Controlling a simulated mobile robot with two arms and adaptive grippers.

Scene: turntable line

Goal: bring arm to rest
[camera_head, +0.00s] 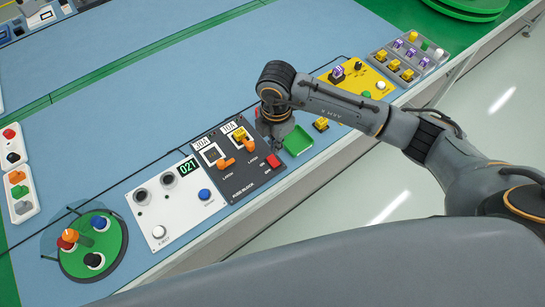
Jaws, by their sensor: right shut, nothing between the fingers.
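My right arm (340,108) comes in from the right over the table. Its gripper (276,136) points down above the right end of the dark fuse block panel (228,190), next to a small green tray (299,141). The gripper is shut and empty. The wrist hides part of the panel's back corner, and I cannot tell how far above it the fingertips are. My left gripper is not in view.
A white panel (175,227) reading 021 and a green turntable (112,262) with coloured pieces stand to the left. A yellow panel (372,89), a loose yellow piece (321,124) and a grey parts tray (437,57) lie right. The blue table's middle (130,110) is clear.

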